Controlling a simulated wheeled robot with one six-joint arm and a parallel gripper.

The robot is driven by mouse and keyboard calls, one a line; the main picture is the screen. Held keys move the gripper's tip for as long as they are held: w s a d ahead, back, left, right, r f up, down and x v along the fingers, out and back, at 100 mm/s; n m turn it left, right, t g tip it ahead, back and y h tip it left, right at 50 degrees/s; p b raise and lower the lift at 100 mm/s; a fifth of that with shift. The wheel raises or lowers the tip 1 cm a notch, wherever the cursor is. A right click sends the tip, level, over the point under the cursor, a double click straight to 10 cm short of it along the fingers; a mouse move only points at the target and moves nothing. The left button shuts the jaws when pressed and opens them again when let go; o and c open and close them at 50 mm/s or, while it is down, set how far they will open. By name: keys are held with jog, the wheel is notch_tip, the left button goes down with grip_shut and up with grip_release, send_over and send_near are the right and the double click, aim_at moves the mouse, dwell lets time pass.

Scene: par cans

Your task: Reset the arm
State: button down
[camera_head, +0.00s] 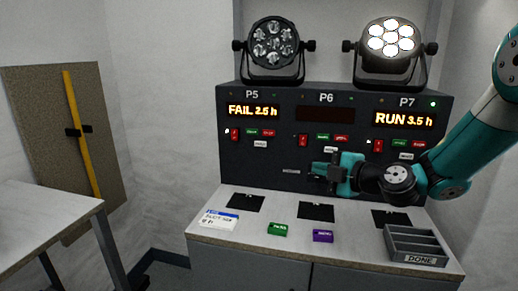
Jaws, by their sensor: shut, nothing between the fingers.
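My arm (462,152) reaches in from the right edge in teal and dark grey. My gripper (318,172) is in front of the control panel, below the P6 section and to the left of the P7 section. It points left, is shut and appears to hold nothing. It stands above the bench top, with no visible contact with the panel. Part of the panel's lower face is hidden behind the gripper and wrist.
The dark panel (262,152) shows "FAIL 2.5 h" at P5 and "RUN 3.5 h" at P7. Two lamps (272,46) (390,42) stand on top, the right one lit. The bench (265,205) holds green and purple blocks (278,229) (323,236), a white box (218,219) and a DONE tray (415,246).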

jog(key=s+a+r+m+g+p, duration=0.2)
jog(key=s+a+r+m+g, duration=0.15)
jog(key=s, duration=0.45)
jog(key=s+a+r+m+g+p, duration=0.25)
jog(key=s+a+r+g, duration=0.2)
jog(key=s, duration=0.45)
jog(key=s+d+r+m+g+h+p, duration=0.1)
jog(key=s+d+m+g+h+p, duration=0.1)
jog(key=s, duration=0.7)
jog(key=s+d+r+m+g+h+p, duration=0.1)
jog(key=s+d+m+g+h+p, duration=0.1)
jog(key=s+m, duration=0.5)
jog(key=shift+s+d+m+g+h, duration=0.3)
jog(key=shift+s+g+h, duration=0.1)
jog(key=shift+s+h, duration=0.5)
